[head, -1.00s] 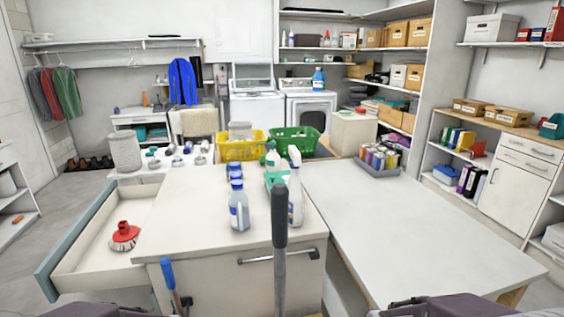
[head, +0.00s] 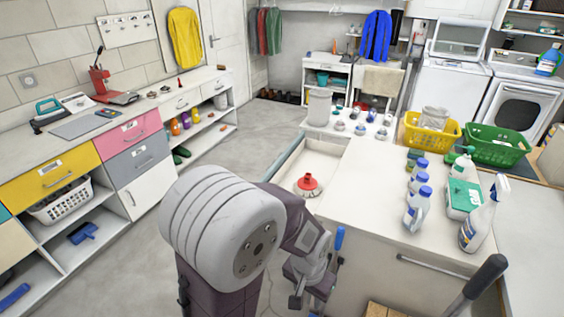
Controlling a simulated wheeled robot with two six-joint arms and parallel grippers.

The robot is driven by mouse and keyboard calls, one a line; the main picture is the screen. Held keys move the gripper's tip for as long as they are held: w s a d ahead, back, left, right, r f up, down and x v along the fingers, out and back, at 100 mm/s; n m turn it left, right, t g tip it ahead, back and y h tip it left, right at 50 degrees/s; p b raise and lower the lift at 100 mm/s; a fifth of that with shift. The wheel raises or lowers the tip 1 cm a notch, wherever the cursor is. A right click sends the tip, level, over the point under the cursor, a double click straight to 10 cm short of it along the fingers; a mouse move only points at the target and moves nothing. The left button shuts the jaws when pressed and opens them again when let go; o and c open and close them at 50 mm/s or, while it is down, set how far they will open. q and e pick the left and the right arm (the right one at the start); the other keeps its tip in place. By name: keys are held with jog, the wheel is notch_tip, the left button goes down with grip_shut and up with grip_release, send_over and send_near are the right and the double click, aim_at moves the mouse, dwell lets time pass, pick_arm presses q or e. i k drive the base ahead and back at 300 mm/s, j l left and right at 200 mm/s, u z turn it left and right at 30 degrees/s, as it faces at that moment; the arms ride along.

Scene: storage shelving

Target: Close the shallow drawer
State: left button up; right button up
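The shallow drawer (head: 324,147) is pulled out at the left end of the white counter (head: 375,190). A red round-based object (head: 308,185) lies inside it. The drawer's near-left part is hidden behind my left arm. My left gripper (head: 308,292) is low, in front of the counter's near-left corner and nearer to me than the drawer. It appears empty and apart from the drawer; its finger opening is unclear. My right gripper is not in view.
A blue-handled tool (head: 339,240) stands close beside my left gripper. A dark handle (head: 487,275) rises at the lower right. Bottles (head: 418,208) stand on the counter. Open floor (head: 250,145) lies between the drawer and the left cabinets (head: 140,160).

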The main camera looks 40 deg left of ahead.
aim_at(322, 160)
jog(key=j, duration=0.55)
jog(key=k+j, duration=0.15)
jog(key=j, duration=0.95)
jog(key=k+j, duration=0.15)
jog(key=j, duration=0.4)
jog(key=j+z, duration=0.1)
jog(key=j, duration=0.45)
jog(key=k+j, duration=0.15)
jog(key=j, duration=0.4)
jog(key=k+j, duration=0.1)
jog(key=j, duration=0.4)
jog(key=i+l, duration=0.75)
jog(key=i, duration=0.2)
jog(key=k+l+z, duration=0.05)
